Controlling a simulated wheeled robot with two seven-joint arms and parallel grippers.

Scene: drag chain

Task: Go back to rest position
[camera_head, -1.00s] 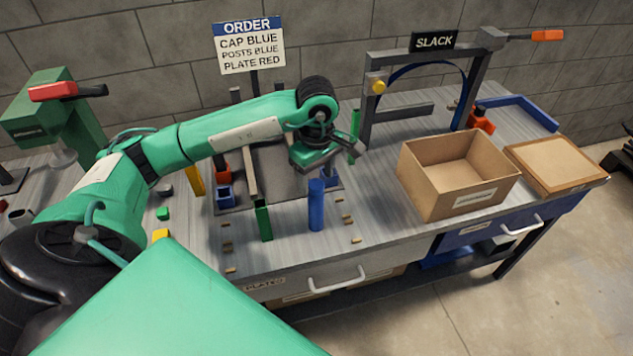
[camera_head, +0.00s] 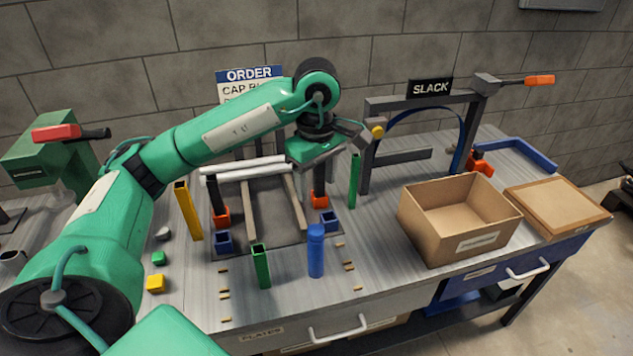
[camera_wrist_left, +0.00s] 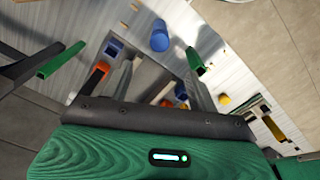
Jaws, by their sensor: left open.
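My left gripper (camera_head: 350,145) hangs over the bench at the end of the green arm, to the left of the SLACK frame. My right gripper is not in view.
Below stand a blue cylinder (camera_head: 316,252), green posts (camera_head: 261,266) and a yellow post (camera_head: 188,211). The SLACK frame (camera_head: 369,150), an open cardboard box (camera_head: 440,232) and a lidded box (camera_head: 556,207) stand to the right. An order sign (camera_head: 235,88) is behind my arm.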

